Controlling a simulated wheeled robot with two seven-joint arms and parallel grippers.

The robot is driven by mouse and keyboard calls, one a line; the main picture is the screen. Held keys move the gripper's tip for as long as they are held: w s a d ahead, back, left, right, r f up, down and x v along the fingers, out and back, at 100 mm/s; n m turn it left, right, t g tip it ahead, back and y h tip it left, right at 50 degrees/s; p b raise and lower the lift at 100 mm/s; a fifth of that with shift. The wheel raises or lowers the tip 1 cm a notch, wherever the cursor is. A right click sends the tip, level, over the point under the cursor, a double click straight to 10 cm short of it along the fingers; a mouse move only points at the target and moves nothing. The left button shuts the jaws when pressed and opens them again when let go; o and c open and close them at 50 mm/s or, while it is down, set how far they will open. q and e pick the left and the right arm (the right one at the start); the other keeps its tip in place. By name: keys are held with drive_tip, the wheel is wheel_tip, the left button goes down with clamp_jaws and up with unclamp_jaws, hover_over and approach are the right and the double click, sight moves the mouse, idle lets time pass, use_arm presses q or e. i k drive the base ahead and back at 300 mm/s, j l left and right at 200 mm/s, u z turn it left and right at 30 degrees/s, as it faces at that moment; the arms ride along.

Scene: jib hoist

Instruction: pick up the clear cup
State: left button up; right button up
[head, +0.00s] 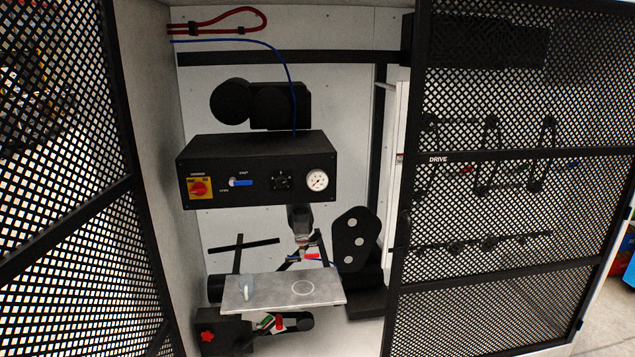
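A small clear, whitish cup-like thing (246,285) stands near the left end of a grey metal plate (275,295) inside the open cabinet. It is small and see-through, so its rim and contents are hard to make out. A pale ring outline (303,287) shows on the right part of the same plate. I cannot tell whether it is a mark or a clear rim. Neither of my grippers shows in the head view, and nothing touches the cup.
A black control box (255,168) with a red switch and a gauge sits above the plate. A dark nozzle-like part (301,222) hangs below it. A red star knob (207,337) is below left. Black mesh doors (500,180) flank the opening.

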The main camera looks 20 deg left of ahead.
sight(246, 280)
drive_tip(key=i+u, duration=0.15)
drive_tip(key=u, duration=0.35)
drive_tip(key=i+u, duration=0.15)
drive_tip(key=u, duration=0.35)
drive_tip(key=i+l+u, duration=0.35)
drive_tip(key=i, duration=0.2)
drive_tip(key=i+l+u, duration=0.35)
drive_tip(key=l, duration=0.3)
drive_tip(key=i+l, duration=0.75)
drive_tip(key=i+l+u, duration=0.05)
drive_tip(key=l, duration=0.05)
